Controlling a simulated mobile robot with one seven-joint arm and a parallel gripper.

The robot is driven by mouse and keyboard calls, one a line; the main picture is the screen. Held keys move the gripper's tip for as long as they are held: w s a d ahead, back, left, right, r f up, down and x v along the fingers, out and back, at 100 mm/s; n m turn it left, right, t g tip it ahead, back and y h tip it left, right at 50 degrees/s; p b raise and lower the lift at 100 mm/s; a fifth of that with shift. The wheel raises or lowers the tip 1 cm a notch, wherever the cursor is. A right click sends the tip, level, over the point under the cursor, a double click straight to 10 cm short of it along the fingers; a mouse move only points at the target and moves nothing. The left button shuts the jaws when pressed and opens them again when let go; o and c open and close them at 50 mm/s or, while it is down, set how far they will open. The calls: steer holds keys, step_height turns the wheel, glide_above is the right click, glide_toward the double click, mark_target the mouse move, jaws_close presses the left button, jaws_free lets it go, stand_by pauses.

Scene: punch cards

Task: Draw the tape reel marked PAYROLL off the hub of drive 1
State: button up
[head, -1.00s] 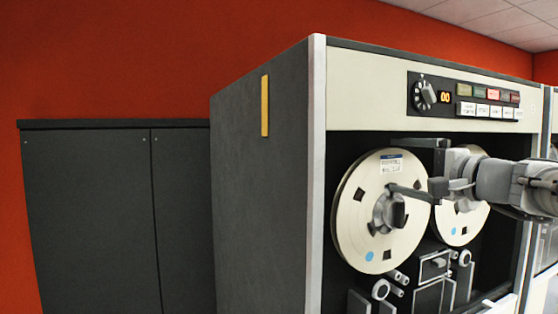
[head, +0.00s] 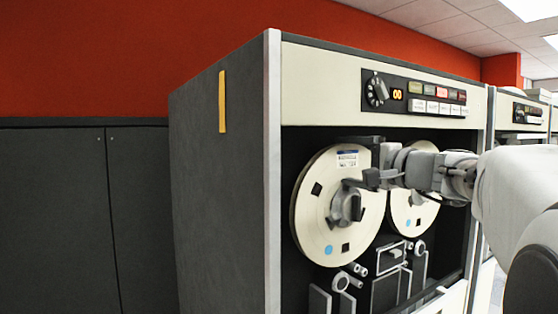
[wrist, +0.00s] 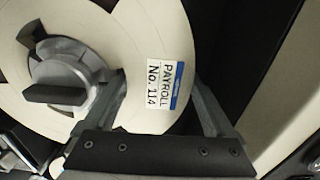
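The PAYROLL reel (head: 312,215) is a cream disc with a white and blue label, upright on the left hub (head: 345,207) of the tape drive (head: 215,190). In the wrist view its label (wrist: 163,92) reads PAYROLL No. 114. The dark hub knob (wrist: 57,93) shows left of the label there. My gripper (head: 345,162) is at the upper part of the reel, and in the wrist view its fingers (wrist: 158,85) stand apart with the label between them. One finger lies over the reel face near the hub, the other beyond the rim. Contact cannot be told.
A second reel (head: 412,205) sits on the right hub, partly behind my arm. Guides and rollers (head: 395,255) are below. A panel with a dial and lit buttons (head: 435,95) is above. Dark cabinets (head: 55,215) stand left; another drive (head: 522,115) stands right.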

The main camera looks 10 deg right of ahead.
jaws_close()
steer(key=shift+r, duration=0.1)
steer(key=shift+r, duration=0.1)
stand_by(0.3)
steer(key=b+v, duration=0.2)
steer(key=v, duration=0.5)
steer(key=shift+s+b, duration=0.35)
steer(key=shift+b, duration=0.05)
stand_by(2.8)
steer(key=b+v, duration=0.2)
steer(key=v, duration=0.9)
steer(key=shift+r, duration=0.15)
steer(key=shift+w+a, duration=0.1)
